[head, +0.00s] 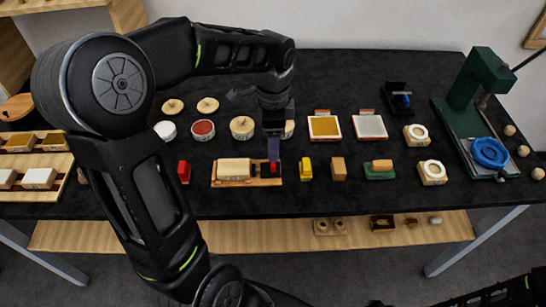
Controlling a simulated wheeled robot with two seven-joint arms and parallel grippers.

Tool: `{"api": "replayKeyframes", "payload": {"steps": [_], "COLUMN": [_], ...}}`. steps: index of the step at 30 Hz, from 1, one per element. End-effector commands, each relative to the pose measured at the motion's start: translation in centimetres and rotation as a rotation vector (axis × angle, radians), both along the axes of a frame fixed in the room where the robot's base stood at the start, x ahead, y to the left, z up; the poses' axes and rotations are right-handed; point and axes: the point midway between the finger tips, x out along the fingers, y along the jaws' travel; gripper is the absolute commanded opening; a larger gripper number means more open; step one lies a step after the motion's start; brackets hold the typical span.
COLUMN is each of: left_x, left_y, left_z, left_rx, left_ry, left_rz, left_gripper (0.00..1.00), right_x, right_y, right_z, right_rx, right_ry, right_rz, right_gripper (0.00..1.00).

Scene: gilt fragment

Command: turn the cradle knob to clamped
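The cradle (218,182) is a low wooden base on the dark tabletop, with a cream block (234,168) lying on its left part. At its right end is a dark plate with a small red knob (272,169). My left gripper (273,158) points down right over the knob, its fingertips at or just above it. Whether the fingers touch the knob, and how far apart they are, cannot be told. The knob is partly hidden by the fingers, so its setting is not readable. My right gripper is not in view; only part of my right arm shows at the lower right.
A red block (184,171) stands left of the cradle; a yellow block (306,169) and a wooden block (339,169) stand close on its right. Round pots and square trays (325,127) sit behind. A green press (475,85) with a blue wheel (490,152) stands far right.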

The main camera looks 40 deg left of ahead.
Motion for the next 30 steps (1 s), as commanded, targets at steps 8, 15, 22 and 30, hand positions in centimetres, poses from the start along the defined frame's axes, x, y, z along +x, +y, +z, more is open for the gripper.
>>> {"api": "replayKeyframes", "payload": {"steps": [8, 15, 22, 30], "left_x": [-0.2, -0.1, 0.0, 0.0], "left_y": [0.0, 0.0, 0.0, 0.0], "left_z": [-3.9, -6.8, -7.2, -7.1], "left_rx": [-0.001, -0.001, -0.001, -0.001], "left_ry": [0.007, 0.003, 0.001, 0.001], "left_rz": [0.001, 0.001, 0.001, 0.001], "left_gripper": [0.6, 0.6, 0.6, 0.45], "right_x": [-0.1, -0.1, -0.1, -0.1], "right_y": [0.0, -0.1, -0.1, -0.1], "right_z": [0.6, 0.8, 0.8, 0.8], "right_rx": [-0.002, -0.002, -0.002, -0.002], "right_ry": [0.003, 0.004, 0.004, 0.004], "right_rz": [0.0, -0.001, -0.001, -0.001], "right_gripper": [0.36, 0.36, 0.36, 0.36]}}
